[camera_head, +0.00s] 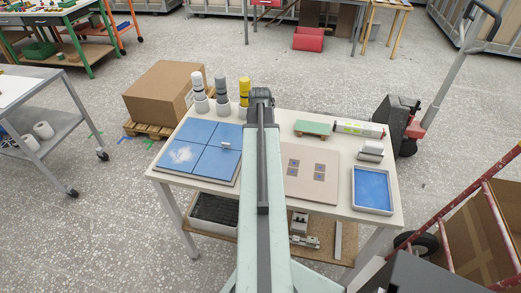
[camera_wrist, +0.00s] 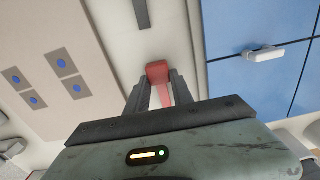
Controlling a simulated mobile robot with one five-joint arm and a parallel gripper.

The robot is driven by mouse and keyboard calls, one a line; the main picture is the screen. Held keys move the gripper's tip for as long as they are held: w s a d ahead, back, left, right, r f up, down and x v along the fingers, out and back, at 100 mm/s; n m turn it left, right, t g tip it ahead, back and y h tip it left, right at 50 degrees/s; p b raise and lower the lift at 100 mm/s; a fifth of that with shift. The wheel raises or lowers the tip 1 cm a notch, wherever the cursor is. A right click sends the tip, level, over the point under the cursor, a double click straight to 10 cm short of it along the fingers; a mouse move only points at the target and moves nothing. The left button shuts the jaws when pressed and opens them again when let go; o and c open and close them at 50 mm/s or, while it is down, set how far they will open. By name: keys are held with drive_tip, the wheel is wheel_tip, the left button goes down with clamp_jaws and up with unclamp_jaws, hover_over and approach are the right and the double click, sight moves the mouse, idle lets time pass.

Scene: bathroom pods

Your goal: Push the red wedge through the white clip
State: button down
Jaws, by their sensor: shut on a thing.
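My gripper (camera_wrist: 158,92) is shut on the red wedge (camera_wrist: 158,70) in the wrist view. The wedge's broad end shows beyond the fingertips, and a narrow red part runs back between the fingers. The white clip (camera_wrist: 264,52) lies on the blue tile panel (camera_wrist: 225,18), right of my gripper and apart from the wedge. In the head view the white clip (camera_head: 226,146) sits near the meeting seams of the blue tiles (camera_head: 172,173). There my arm hides the wedge and fingertips.
A beige board (camera_head: 328,185) with several dark squares lies on the table right of my arm. A blue-lined tray (camera_head: 373,190) is at the right. Bottles (camera_head: 244,90) stand at the back left. A green block (camera_head: 312,128) lies at the back right.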

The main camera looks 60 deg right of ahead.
wheel_tip(320, 180, up, 4)
drive_tip(key=p, duration=0.3)
drive_tip(key=s+d, duration=1)
drive_tip(key=d, duration=0.1)
drive_tip(key=shift+s+r+p, duration=0.2)
drive_tip(key=shift+s+p, duration=0.15)
drive_tip(key=shift+p, duration=0.05)
drive_tip(key=shift+s+d, duration=0.25)
drive_tip(key=shift+s, duration=0.05)
